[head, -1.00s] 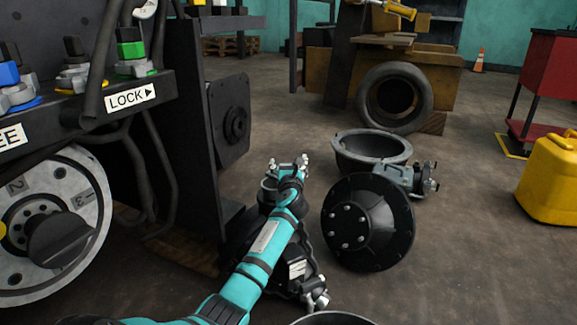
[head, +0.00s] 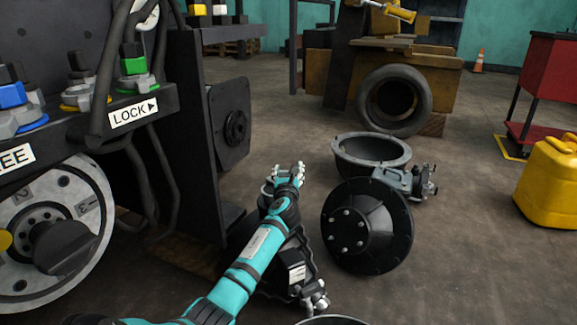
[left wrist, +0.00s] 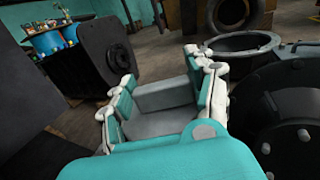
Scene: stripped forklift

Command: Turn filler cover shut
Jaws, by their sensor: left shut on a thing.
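I cannot tell whether this piece is the filler cover. A grey ring-like edge (head: 266,189) shows just left of the gripper, partly hidden by it. No filler cover can be clearly made out. My right gripper is not in view.
A black flanged disc (head: 366,228) and a grey bell-shaped casting (head: 371,156) stand close on the right. A yellow can (head: 549,182) stands far right.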

